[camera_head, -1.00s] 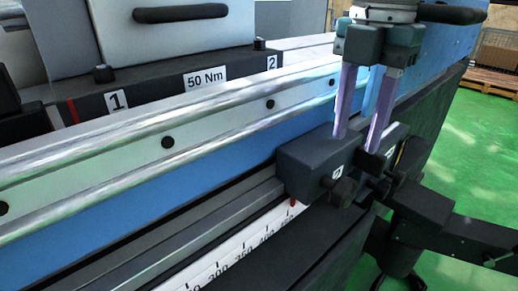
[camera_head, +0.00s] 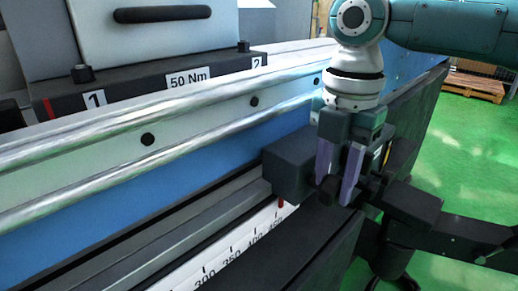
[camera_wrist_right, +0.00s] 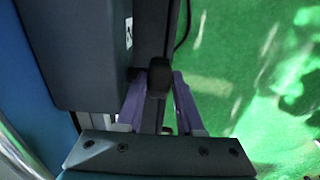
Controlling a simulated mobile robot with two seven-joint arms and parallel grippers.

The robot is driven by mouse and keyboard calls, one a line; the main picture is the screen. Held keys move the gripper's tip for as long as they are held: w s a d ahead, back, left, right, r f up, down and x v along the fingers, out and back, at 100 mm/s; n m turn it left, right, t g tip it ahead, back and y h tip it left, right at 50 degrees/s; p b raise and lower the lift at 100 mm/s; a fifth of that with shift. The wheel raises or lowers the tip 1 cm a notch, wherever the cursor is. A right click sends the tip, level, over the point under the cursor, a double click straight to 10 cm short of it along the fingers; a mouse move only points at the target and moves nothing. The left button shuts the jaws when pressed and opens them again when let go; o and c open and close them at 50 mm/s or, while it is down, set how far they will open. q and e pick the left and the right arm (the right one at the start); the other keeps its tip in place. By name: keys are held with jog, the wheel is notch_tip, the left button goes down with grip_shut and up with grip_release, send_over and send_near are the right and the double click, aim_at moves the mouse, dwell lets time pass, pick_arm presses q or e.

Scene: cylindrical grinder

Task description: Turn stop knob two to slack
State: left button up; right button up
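A dark grey stop block (camera_head: 288,165) sits on the rail at the machine's front, with a red pointer over the white scale. My right gripper (camera_head: 338,198) is at the block's right end, fingers pointing down. In the wrist view its purple fingers (camera_wrist_right: 158,92) stand apart on either side of a dark knob (camera_wrist_right: 159,76). I cannot tell whether they touch it. My left gripper is not in view.
A long bright bar (camera_head: 120,178) runs along the machine above the blue front. A dark panel behind carries labels 1, 50 Nm and 2, with small black knobs (camera_head: 82,73) and (camera_head: 243,46). Green floor (camera_head: 460,150) lies open at right, with a wooden pallet (camera_head: 474,86).

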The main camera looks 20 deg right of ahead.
grip_shut()
